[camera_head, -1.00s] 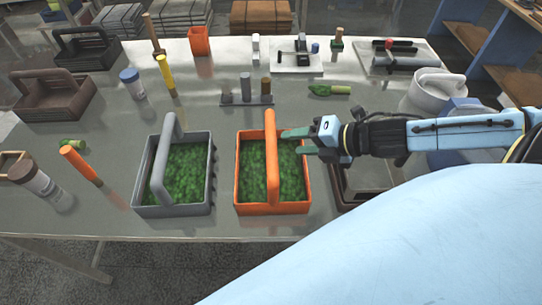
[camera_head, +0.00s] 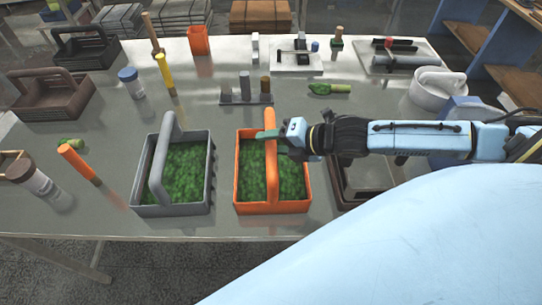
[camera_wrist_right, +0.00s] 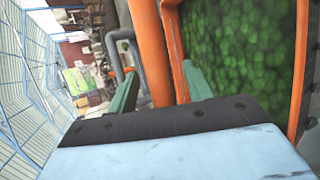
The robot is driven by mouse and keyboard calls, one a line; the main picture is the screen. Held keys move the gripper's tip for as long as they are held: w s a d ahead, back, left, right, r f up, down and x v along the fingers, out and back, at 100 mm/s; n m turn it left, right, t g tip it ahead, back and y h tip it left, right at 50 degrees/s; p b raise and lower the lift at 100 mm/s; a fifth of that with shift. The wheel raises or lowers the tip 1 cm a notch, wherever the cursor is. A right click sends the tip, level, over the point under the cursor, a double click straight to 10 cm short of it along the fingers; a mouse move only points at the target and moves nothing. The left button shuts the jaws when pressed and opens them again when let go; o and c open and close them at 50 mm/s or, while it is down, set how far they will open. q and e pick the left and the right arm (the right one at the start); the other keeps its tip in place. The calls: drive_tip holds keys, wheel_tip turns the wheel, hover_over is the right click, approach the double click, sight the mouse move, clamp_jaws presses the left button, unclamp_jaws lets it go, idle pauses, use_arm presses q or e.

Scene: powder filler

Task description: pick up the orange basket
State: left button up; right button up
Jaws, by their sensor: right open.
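The orange basket (camera_head: 272,208) stands upright on the table, filled with green material (camera_head: 287,178). Its tall orange handle (camera_head: 271,160) arches over the middle. My right gripper (camera_head: 268,135) comes in from the right at the upper part of the handle, with its green fingers open. In the right wrist view the handle (camera_wrist_right: 151,50) runs between the two green fingers (camera_wrist_right: 160,92), which stand apart on either side of it. Whether a finger touches the handle cannot be told. My left gripper is not in view.
A grey basket (camera_head: 173,210) with green contents stands just left of the orange one. A dark tray (camera_head: 362,192) lies close on its right, partly under my arm. A peg stand (camera_head: 246,99) is behind.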

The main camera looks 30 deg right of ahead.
drive_tip(key=x, duration=0.3)
drive_tip(key=shift+r, duration=0.1)
clamp_jaws()
idle(1.3)
drive_tip(key=shift+w+r, duration=0.1)
drive_tip(key=shift+r, duration=0.05)
